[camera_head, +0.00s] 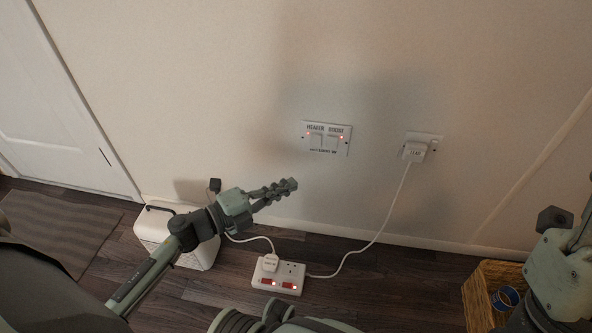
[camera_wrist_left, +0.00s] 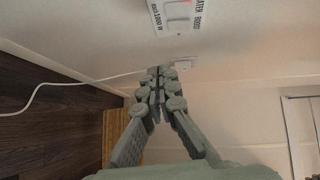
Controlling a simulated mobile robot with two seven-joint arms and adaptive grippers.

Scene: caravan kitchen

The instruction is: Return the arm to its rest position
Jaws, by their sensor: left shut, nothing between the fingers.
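My left gripper (camera_head: 290,185) reaches in from the left in the head view, in front of the wall and below the heater switch panel (camera_head: 326,138). Its fingers are shut and empty, and they also show in the left wrist view (camera_wrist_left: 160,72). The panel shows in the wrist view (camera_wrist_left: 176,14) beyond the fingertips, apart from them. It has two switches with red lights lit. My right arm (camera_head: 562,275) shows at the right edge of the head view; its fingers cannot be made out.
A white socket with a plug (camera_head: 415,151) is on the wall, its cable running to a power strip (camera_head: 279,276) on the floor. A white box (camera_head: 155,228) stands behind my left arm. A wicker basket (camera_head: 478,298) stands at the lower right. A striped mat (camera_head: 60,225) lies left.

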